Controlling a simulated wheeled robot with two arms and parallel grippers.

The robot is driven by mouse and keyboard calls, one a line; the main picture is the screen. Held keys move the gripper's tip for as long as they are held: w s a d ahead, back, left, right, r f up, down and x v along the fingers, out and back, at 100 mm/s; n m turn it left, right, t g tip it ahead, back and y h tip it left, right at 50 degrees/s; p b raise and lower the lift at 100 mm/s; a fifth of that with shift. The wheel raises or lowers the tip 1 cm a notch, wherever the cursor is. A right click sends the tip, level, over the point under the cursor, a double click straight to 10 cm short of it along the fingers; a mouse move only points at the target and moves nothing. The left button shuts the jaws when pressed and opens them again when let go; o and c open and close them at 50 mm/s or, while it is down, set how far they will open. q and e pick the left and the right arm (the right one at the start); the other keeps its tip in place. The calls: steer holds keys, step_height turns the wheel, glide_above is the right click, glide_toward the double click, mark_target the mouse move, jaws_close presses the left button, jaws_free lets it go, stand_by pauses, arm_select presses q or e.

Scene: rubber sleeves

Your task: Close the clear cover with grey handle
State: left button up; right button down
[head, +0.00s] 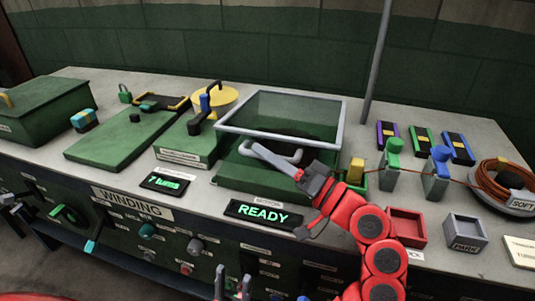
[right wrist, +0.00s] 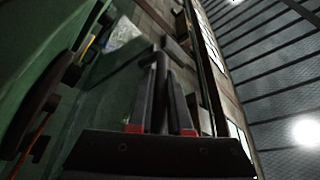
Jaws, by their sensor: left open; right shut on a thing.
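The clear cover (head: 283,112) has a grey frame and sits over a green box (head: 255,180) in the middle of the bench. Its front edge looks raised above the box; I cannot tell its exact tilt. The grey handle (head: 272,157) sticks out at the front. My right gripper (head: 303,176) is shut on the handle, and its fingers hide the handle's right end. In the right wrist view the dark bar of the handle (right wrist: 160,75) runs between the fingers. My left gripper (head: 233,282) is open and empty, low in front of the bench panel.
A READY display (head: 262,214) lies just in front of the box. A yellow block (head: 355,170) and posts with green and blue knobs (head: 437,175) stand to the right. A red tray (head: 407,226) is near my right arm. A yellow spool (head: 225,98) stands left of the cover.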

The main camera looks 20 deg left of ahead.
steer(key=c, duration=0.8)
jaws_free()
steer(key=shift+c, duration=0.2)
steer(key=v, duration=1.7)
steer(key=shift+s+d, duration=0.1)
